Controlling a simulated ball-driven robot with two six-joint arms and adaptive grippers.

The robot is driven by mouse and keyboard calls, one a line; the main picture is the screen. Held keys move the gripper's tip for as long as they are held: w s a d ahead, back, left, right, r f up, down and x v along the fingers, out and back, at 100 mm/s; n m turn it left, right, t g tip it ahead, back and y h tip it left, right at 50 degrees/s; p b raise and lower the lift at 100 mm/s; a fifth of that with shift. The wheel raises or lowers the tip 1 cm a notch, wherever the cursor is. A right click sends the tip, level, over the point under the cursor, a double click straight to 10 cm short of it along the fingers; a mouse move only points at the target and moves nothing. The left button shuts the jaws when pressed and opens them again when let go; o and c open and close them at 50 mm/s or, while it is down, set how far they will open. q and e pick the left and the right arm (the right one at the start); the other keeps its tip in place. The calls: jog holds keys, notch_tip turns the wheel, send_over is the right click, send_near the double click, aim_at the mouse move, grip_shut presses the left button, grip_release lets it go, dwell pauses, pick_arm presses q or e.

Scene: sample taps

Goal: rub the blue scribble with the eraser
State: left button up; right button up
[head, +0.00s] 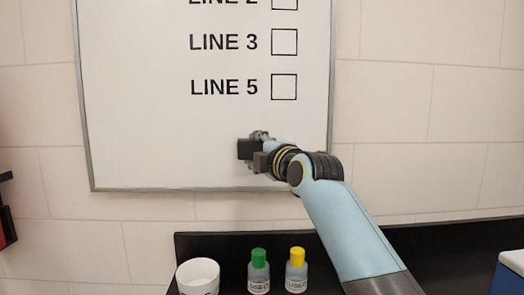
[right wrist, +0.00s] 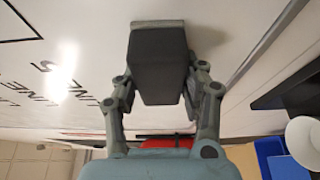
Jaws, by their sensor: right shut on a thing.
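The whiteboard (head: 140,120) hangs on the wall with LINE 3 and LINE 5 printed beside empty boxes. My right gripper (head: 262,147) is shut on the eraser (head: 245,149), a dark block, in front of the board's lower right part, below LINE 5. In the right wrist view the eraser (right wrist: 158,65) sits between the two fingers, its grey far end at the board surface (right wrist: 70,60); I cannot tell whether it touches. No blue scribble shows; the eraser and gripper cover part of the board. My left gripper is not in view.
A black counter (head: 440,240) runs below the board. On it stand a white cup (head: 198,276), a green-capped bottle (head: 259,272) and a yellow-capped bottle (head: 297,271). A blue box (head: 509,277) is at the right edge. The board left of my gripper is clear.

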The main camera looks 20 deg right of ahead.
jog(key=s+p, duration=0.1)
jog(key=s, duration=0.1)
jog(key=s+a+p, duration=0.1)
jog(key=s, duration=0.1)
jog(key=shift+a, duration=0.15)
jog(key=shift+s+a, duration=0.2)
jog(key=shift+s, duration=0.55)
jog(key=shift+f, duration=0.1)
jog(key=s, duration=0.1)
jog(key=s+a+p, duration=0.1)
jog(key=s, duration=0.1)
jog(key=shift+f, duration=0.15)
dwell(0.3)
